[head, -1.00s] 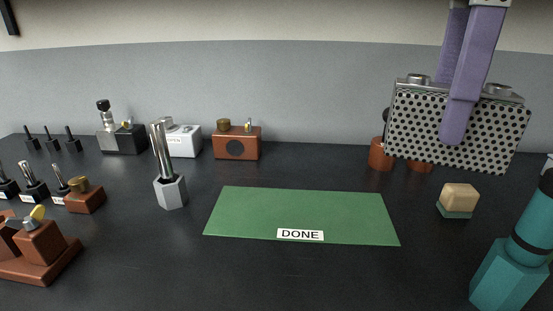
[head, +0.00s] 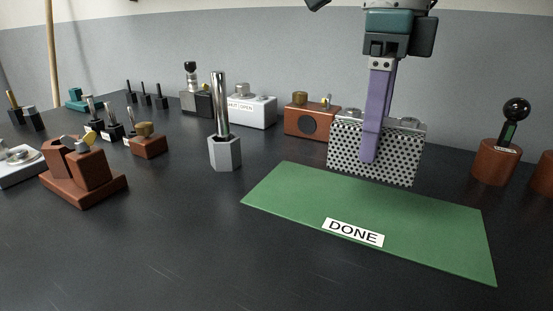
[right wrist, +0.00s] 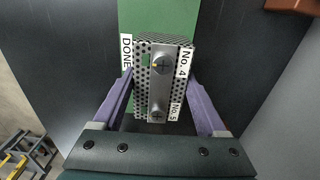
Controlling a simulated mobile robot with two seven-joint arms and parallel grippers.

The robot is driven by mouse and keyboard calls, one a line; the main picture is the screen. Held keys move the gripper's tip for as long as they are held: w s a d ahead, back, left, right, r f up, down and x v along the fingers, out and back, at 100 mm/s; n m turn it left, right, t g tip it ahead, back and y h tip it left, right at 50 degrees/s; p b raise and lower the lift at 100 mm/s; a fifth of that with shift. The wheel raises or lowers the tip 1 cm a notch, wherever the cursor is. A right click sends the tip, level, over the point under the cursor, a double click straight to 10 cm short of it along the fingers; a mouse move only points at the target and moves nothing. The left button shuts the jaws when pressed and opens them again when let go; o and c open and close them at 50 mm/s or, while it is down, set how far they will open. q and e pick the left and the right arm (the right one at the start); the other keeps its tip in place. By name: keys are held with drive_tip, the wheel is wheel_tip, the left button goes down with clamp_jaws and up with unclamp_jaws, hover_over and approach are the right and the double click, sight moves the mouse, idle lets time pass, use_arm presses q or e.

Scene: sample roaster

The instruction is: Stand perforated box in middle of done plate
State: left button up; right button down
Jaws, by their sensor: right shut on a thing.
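The perforated box (head: 400,155) is a metal box with dark holes and two round knobs on top. It is upright in the grip of my right gripper (head: 370,158), whose purple fingers close on its two faces. The done plate (head: 420,210) is a flat green sheet with a white DONE label. In the head view the box overlaps the plate's far edge; whether it touches is hard to tell. In the right wrist view the box (right wrist: 158,95) sits between both fingers (right wrist: 160,78), with the green plate (right wrist: 155,16) behind it.
A brown box (head: 308,122) stands behind, left of the held box. A grey hexagonal holder (head: 225,153) with a metal rod stands left of the plate. A brown cup (head: 495,162) with a black-knobbed tool stands right. The plate's surface looks clear.

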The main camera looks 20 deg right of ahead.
sight(369, 167)
wheel_tip(369, 167, down, 6)
drive_tip(key=shift+r, duration=0.35)
drive_tip(key=shift+b, duration=0.35)
unclamp_jaws()
drive_tip(key=shift+f, duration=0.2)
drive_tip(key=shift+r, duration=0.2)
wheel_tip(369, 167, up, 12)
drive_tip(key=shift+p, duration=0.85)
